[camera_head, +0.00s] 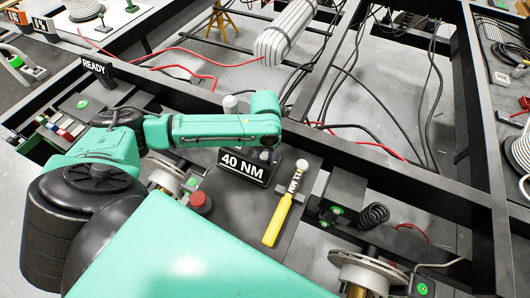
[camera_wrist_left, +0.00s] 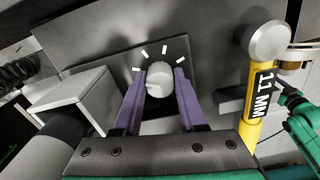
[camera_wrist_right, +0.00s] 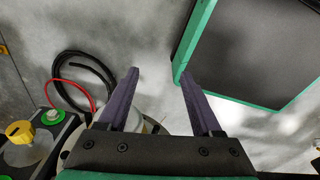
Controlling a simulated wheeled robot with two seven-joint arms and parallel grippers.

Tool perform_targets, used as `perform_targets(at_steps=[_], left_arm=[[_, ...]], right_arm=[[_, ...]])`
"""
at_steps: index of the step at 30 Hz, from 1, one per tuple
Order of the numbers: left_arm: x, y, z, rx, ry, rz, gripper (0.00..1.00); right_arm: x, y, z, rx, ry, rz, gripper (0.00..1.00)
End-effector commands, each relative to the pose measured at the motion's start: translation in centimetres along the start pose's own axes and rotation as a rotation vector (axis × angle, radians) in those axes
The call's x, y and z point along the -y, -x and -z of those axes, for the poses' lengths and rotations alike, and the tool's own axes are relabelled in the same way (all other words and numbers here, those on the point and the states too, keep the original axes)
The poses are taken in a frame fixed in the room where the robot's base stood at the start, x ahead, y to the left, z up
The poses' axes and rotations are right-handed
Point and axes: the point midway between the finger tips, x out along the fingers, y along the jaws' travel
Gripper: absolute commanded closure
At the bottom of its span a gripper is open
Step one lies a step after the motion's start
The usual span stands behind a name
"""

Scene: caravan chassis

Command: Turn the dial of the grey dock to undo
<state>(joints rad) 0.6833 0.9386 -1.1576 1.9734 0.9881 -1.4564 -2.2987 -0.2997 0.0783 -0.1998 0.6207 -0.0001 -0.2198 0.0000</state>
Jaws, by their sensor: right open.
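The dial (camera_wrist_left: 160,82) is a round, pale grey knob on the grey dock plate (camera_wrist_left: 200,38), with several white tick marks around its far side, in the left wrist view. My left gripper (camera_wrist_left: 160,74) has its two purple fingers on either side of the dial, and they appear to touch it. My right gripper (camera_wrist_right: 160,74) is open and empty above the grey floor in the right wrist view.
A yellow "11 MM" tool (camera_head: 277,220) lies right of the sign; it also stands close right of the left gripper in its wrist view (camera_wrist_left: 262,85). A red button (camera_head: 200,202), black coil (camera_head: 373,216) and metal hub (camera_head: 365,270) are near. Black frame rails (camera_head: 420,194) cross the scene.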

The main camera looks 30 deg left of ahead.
Motion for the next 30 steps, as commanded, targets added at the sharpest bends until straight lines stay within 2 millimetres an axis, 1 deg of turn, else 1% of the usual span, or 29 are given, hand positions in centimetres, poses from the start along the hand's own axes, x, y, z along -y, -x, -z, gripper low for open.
perform_targets(at_steps=[8, 14, 24, 30], left_arm=[[0.0, 0.2, 0.0, 0.000, 0.029, 0.000, 1.00], [0.0, 0.5, 0.0, -0.001, 0.116, 0.000, 1.00], [0.0, 0.7, 0.0, -0.001, 0.388, -0.001, 1.00], [0.0, 0.6, 0.0, 0.000, 0.554, 0.000, 1.00]], right_arm=[[-0.2, 0.6, -0.1, 0.003, 0.001, -0.002, 0.34], [-0.2, 2.2, 0.0, 0.003, 0.001, -0.002, 0.34], [-0.3, 5.8, 0.3, 0.003, 0.001, -0.002, 0.34], [-0.3, 7.5, 0.5, 0.003, 0.001, -0.002, 0.34]])
